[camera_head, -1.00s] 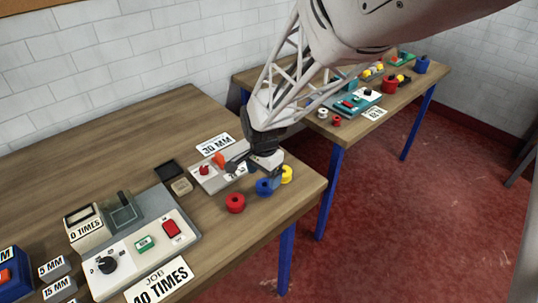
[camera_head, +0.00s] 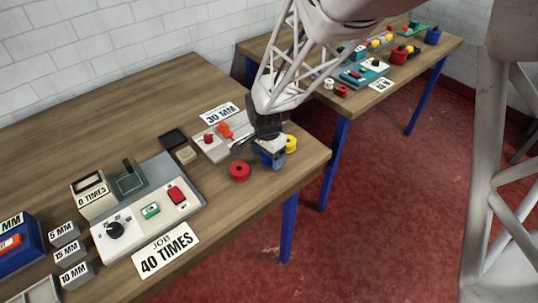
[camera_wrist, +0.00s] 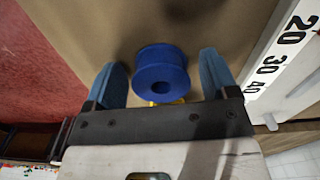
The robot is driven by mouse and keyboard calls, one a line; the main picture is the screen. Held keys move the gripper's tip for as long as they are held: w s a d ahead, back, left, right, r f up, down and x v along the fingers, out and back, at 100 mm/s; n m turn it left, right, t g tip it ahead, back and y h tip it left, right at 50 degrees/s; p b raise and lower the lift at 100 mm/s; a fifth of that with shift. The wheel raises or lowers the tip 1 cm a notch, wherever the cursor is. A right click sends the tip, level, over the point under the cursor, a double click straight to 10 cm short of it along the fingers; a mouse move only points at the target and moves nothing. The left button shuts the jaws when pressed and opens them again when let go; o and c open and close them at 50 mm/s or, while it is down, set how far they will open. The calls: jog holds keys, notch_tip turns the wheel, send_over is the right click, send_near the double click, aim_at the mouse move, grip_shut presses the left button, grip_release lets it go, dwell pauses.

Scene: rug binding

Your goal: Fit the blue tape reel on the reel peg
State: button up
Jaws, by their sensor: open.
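The blue tape reel (camera_wrist: 162,75) lies on the table between the two blue fingers of my gripper (camera_wrist: 163,82) in the wrist view, with a gap on each side. Its centre hole shows. In the head view my gripper (camera_head: 270,158) is low at the table's right end and hides most of the blue reel. The fingers are open and not closed on it. A white and grey machine (camera_head: 209,150) with a red knob and an orange part stands just left of the gripper. I cannot make out the reel peg clearly.
A red reel (camera_head: 239,171) sits left of the gripper and a yellow reel (camera_head: 291,144) right behind it, close by. A "30 MM" card (camera_head: 220,113) lies behind the machine. A counter unit (camera_head: 150,209) stands at left. The table's front edge is near.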

jog(key=c, duration=1)
jog(key=shift+r, duration=0.1)
jog(key=shift+r, duration=0.85)
jog(key=shift+s+r, duration=0.15)
jog(key=shift+r, duration=0.75)
jog(key=s+d, duration=0.2)
jog(key=s, duration=0.2)
jog(key=s+d+r, duration=0.1)
jog(key=s+d, duration=0.1)
jog(key=s, duration=0.3)
jog(key=s+d, duration=0.2)
jog(key=s, duration=0.3)
jog(key=shift+s+d+r, duration=0.15)
jog(key=shift+d, duration=0.05)
